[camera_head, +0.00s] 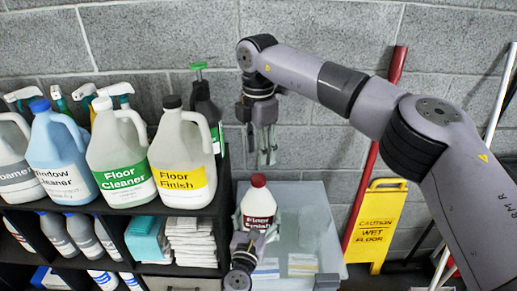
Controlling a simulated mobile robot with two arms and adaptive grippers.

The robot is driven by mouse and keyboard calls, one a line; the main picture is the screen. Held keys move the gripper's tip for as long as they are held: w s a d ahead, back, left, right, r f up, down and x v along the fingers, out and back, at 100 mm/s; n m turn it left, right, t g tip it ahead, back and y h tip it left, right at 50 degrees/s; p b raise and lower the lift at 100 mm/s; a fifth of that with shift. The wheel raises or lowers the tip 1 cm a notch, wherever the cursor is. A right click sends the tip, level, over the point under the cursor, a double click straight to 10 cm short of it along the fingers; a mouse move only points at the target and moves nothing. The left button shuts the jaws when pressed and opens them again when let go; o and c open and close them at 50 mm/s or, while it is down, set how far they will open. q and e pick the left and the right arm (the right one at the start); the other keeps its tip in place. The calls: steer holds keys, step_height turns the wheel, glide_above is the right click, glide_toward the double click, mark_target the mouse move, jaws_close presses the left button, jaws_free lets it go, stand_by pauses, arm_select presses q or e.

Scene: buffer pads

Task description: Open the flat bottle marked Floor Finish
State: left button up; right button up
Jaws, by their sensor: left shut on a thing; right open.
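The flat bottle (258,200) is white with a dark red label and a red-brown cap (258,181). Its small lettering seems to read Floor Finish. It is upright, with its cap on, above or on the light grey surface. My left gripper (256,233) is shut on its lower part from the near side and hides its base. My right gripper (267,158) hangs fingers down, open and empty, above and a little behind the bottle in the picture, apart from the cap. A large jug (184,150) with a yellow Floor Finish label and black cap stands on the shelf to the left.
The black shelf (225,200) on the left holds several jugs, spray bottles and cloths. The light grey surface (315,215) carries small boxes (303,265) near its front. A yellow wet-floor sign (378,225) and a red pole (366,190) stand to the right. A block wall is behind.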

mark_target(258, 178)
steer(key=m, duration=0.6)
steer(key=shift+m, duration=0.3)
steer(key=shift+f, duration=4.05)
